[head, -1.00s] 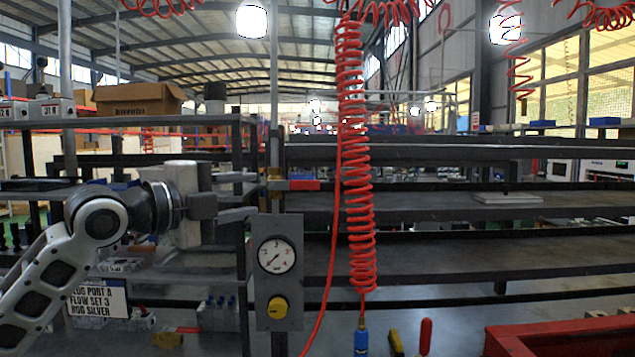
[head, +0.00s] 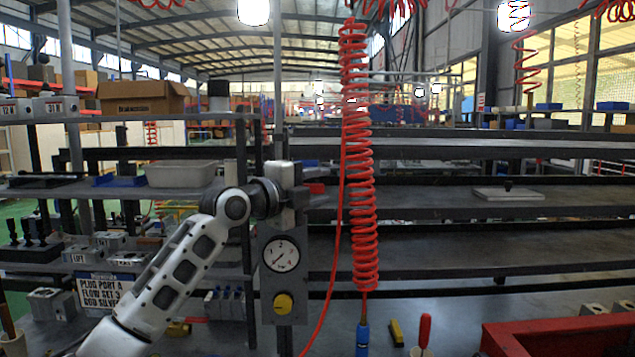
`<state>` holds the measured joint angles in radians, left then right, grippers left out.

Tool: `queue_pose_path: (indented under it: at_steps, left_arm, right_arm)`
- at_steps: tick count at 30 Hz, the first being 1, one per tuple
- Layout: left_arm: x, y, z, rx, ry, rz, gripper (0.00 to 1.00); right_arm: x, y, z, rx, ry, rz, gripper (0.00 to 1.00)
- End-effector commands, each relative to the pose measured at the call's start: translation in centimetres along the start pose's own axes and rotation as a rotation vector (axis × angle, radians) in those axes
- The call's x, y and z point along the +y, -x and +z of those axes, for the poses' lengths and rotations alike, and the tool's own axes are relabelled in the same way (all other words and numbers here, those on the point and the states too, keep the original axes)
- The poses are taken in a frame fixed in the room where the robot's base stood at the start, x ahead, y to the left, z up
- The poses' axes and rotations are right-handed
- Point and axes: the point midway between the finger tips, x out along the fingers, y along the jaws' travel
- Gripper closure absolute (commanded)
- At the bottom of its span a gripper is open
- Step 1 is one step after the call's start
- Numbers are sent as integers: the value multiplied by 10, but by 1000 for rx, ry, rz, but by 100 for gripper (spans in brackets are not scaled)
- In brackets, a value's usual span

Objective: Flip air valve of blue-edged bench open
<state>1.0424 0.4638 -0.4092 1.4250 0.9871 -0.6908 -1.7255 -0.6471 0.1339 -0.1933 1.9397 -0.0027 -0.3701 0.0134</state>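The air valve is on the vertical pipe above a grey panel. Its red lever (head: 316,188) shows only in part, behind my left gripper, and points right. The brass valve body is hidden by my gripper. The panel holds a round gauge (head: 281,254) and a yellow knob (head: 283,303). My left gripper (head: 318,196) is at the lever, its fingers pointing right and overlapping it in the view. I cannot tell whether the fingers touch the lever or how far apart they are. My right gripper is out of view. No blue bench edge is clear.
A red coiled hose (head: 361,160) hangs just right of the valve, with a straight red hose beside it. A blue fitting (head: 362,340) hangs below. A red-edged box (head: 545,338) is at lower right. Shelves with blocks and a sign (head: 106,291) stand at left.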

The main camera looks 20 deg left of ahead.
Motion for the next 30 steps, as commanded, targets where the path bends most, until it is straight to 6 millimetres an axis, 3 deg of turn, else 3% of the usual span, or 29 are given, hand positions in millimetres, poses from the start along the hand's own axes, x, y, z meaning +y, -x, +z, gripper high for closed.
queue_pose_path:
  at_steps: [8,13,30]
  left_arm:
    - [0,-2,0,0,-1,0,62]
    - [0,-2,0,0,0,0,100]
    - [-6,-1,1,0,109,-110,100]
  right_arm:
    - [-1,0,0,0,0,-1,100]
    - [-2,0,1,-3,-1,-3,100]
    - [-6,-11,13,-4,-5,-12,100]
